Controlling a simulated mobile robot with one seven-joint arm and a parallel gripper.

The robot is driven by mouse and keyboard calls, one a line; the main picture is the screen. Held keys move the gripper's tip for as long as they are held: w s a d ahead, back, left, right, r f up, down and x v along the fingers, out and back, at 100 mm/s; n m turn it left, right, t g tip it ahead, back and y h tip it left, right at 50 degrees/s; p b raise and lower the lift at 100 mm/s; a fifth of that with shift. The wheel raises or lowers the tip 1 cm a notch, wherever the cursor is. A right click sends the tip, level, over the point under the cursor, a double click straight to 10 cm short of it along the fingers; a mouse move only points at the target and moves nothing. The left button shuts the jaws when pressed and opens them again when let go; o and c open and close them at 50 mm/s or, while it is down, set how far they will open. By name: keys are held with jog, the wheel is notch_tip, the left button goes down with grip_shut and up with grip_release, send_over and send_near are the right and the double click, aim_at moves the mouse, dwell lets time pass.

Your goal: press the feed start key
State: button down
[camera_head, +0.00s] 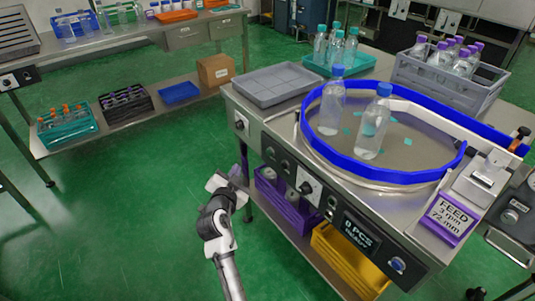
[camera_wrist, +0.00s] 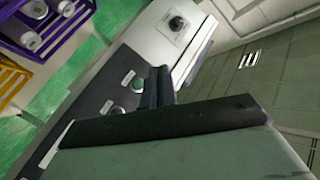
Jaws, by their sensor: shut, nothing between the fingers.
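The machine's front panel (camera_head: 322,200) runs along its near edge, with several round keys and knobs. Two dark round keys (camera_head: 278,159) sit left of a white-plated knob (camera_head: 308,187). In the wrist view two round keys (camera_wrist: 127,92) with small labels lie on the dark strip, and a white-plated knob (camera_wrist: 177,23) lies beyond. The labels are too small to read, so I cannot tell which is the feed start key. My gripper (camera_head: 238,172) is shut and empty, in front of the panel's left part. In the wrist view its fingertips (camera_wrist: 158,70) lie beside the keys.
A display (camera_head: 360,232) reads "0 PCS READY"; a purple-framed sign (camera_head: 448,214) reads "FEED 3 rpm 72 mm". Two blue-capped bottles (camera_head: 373,125) stand inside the blue guide rail (camera_head: 400,172). Purple (camera_head: 290,212) and yellow (camera_head: 345,262) crates sit below. The green floor at left is clear.

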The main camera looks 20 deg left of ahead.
aim_at(269, 152)
jog(key=w+d+p, duration=0.3)
jog(key=w+d, duration=0.2)
jog(key=w, duration=0.2)
jog(key=shift+d, duration=0.2)
jog(key=shift+w+d, duration=0.1)
dwell(2.1)
jog(key=shift+w+d, duration=0.15)
jog(key=shift+w, duration=0.05)
